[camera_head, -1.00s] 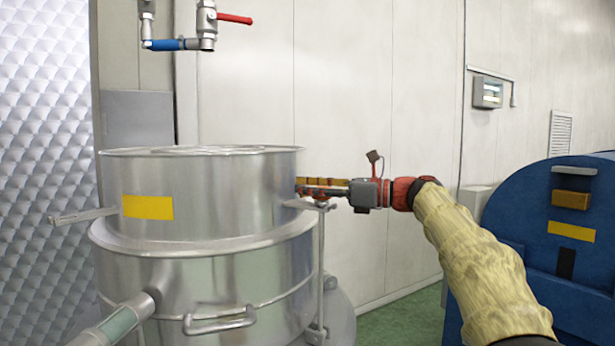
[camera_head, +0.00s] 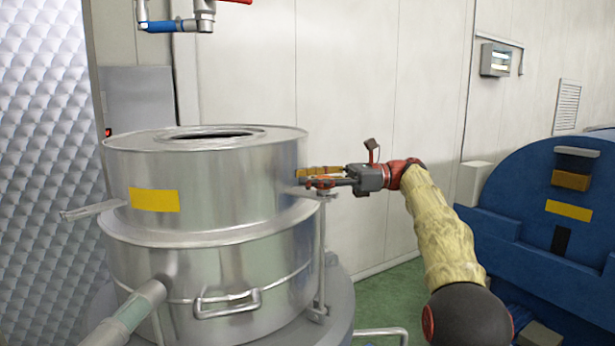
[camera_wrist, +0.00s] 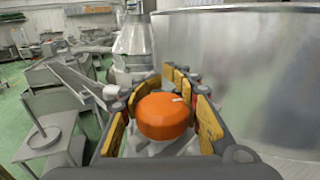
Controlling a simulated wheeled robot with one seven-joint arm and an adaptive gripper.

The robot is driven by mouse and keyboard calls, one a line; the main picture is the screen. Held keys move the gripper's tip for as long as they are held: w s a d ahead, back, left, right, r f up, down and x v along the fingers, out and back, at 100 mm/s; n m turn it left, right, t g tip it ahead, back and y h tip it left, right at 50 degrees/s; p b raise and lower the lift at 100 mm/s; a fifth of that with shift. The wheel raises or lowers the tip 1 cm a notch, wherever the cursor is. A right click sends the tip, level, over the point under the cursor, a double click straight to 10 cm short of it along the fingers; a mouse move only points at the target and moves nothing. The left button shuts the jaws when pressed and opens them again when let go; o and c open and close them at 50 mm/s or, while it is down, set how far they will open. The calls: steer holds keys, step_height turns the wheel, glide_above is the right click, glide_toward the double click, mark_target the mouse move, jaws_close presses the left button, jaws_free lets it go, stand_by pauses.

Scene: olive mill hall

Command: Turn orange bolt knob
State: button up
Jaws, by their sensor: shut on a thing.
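The orange bolt knob (camera_wrist: 163,115) shows in the wrist view, with a small pale mark on its top. It sits close beside the curved wall of the steel vessel (camera_head: 235,185). My gripper (camera_wrist: 165,108) is shut on the knob, its yellow-padded fingers on both sides of it. In the head view my gripper (camera_head: 322,175) reaches in from the right at the vessel's right edge, level with its upper drum. A little of the orange knob (camera_head: 322,183) shows there below the fingers; the rest is hidden.
A vertical rod (camera_head: 321,255) stands below the knob beside the vessel. A blue machine (camera_head: 545,235) stands at the right. Green floor (camera_head: 395,300) lies open between vessel and machine.

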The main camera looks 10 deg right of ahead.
steer(key=shift+w+f, duration=0.2)
steer(key=shift+f, duration=0.65)
jaws_close()
steer(key=o, duration=0.7)
jaws_free()
steer(key=shift+c, duration=0.2)
steer(key=o, duration=0.8)
steer(key=shift+s+a+r, duration=0.1)
steer(key=shift+s+r, duration=0.05)
steer(key=shift+s, duration=0.05)
steer(key=d, duration=0.1)
steer(key=w+d, duration=0.1)
steer(key=d, duration=0.4)
steer(key=s+d+r, duration=0.1)
steer(key=d, duration=0.4)
steer(key=shift+s+d+r, duration=0.15)
steer(key=shift+s+d, duration=0.2)
steer(key=shift+c, duration=0.5)
